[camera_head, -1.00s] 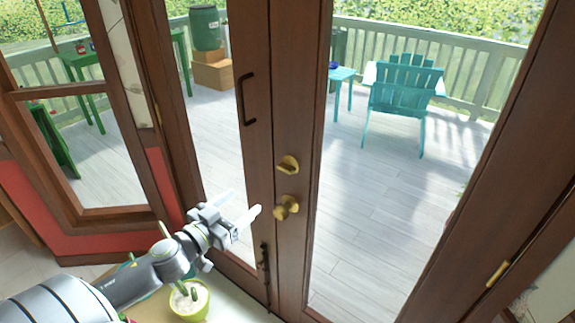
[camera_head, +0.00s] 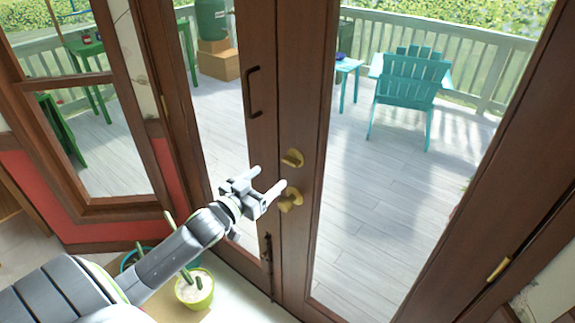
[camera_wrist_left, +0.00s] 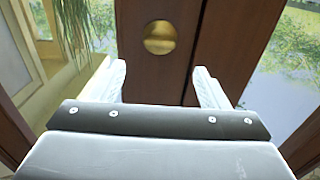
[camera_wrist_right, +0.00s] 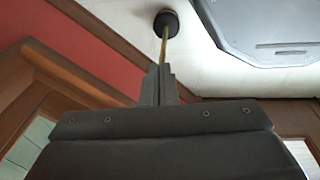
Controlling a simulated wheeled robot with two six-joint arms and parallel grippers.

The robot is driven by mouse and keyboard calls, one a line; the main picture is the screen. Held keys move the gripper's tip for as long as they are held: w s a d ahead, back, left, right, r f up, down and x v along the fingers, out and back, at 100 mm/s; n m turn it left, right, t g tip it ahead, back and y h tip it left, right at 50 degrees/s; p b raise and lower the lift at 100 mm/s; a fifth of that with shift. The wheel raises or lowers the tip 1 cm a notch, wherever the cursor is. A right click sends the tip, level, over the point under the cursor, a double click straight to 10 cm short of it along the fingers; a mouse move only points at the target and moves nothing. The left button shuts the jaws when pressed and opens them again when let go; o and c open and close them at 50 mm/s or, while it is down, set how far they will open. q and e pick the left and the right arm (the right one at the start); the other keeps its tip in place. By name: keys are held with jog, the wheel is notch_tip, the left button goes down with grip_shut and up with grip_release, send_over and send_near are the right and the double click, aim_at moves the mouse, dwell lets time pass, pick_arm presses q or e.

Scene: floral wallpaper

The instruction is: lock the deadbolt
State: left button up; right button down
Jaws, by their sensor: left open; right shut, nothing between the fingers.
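The brass deadbolt turn (camera_head: 292,158) is on the wooden double door, above a brass knob (camera_head: 290,200). My left gripper (camera_head: 268,180) is open, with its fingers reaching toward the door just left of the deadbolt and knob. In the left wrist view a round brass fitting (camera_wrist_left: 160,37) shows beyond and between the open fingers (camera_wrist_left: 160,70); I cannot tell for sure whether it is the deadbolt or the knob. Nothing is between the fingers. My right gripper (camera_wrist_right: 160,85) shows only in the right wrist view, shut and empty, away from the door hardware.
A dark pull handle (camera_head: 252,92) is on the left door leaf. A potted cactus (camera_head: 195,290) stands below my left arm. Outside the glass is a deck with a teal chair (camera_head: 410,85). The right wrist view shows a thin yellowish rod (camera_wrist_right: 164,48) with a black end.

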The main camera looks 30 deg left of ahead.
aim_at(288, 163)
pick_arm(q)
jog(key=w, duration=0.3)
jog(key=w+b, duration=0.1)
jog(key=w, duration=0.5)
jog(key=shift+w+d+b, duration=0.25)
jog(key=shift+d+b, duration=0.05)
jog(key=shift+d, duration=0.1)
jog(key=c, duration=1)
